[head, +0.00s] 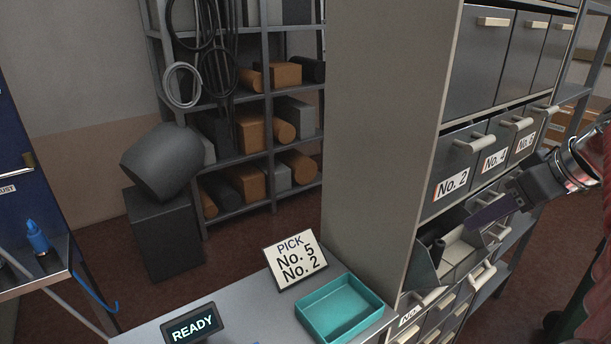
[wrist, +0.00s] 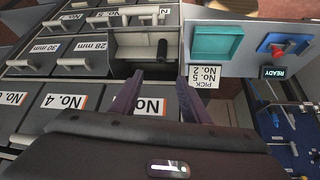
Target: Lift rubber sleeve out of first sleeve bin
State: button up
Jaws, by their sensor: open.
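A black rubber sleeve (head: 438,249) stands in an open drawer bin (head: 455,250) below the drawer marked No. 2; the open bin's own label is not readable. The wrist view shows the sleeve (wrist: 162,49) near the right side of the open bin (wrist: 128,40). My gripper (head: 480,213) is at the right of the head view, above and to the right of the open bin. In the wrist view its two purple fingers (wrist: 158,80) are spread apart and empty, pointing toward the bin and short of the sleeve.
An empty teal tray (head: 340,308) and a sign reading PICK No. 5 No. 2 (head: 296,260) are on the bench.

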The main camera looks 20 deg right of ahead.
jog(key=shift+f, duration=0.1)
send_near(440, 241)
jog(key=x, duration=0.3)
jog(key=shift+f, duration=0.15)
dwell(0.4)
jog(key=shift+x, duration=2.6)
jog(key=shift+c, duration=0.7)
grip_shut()
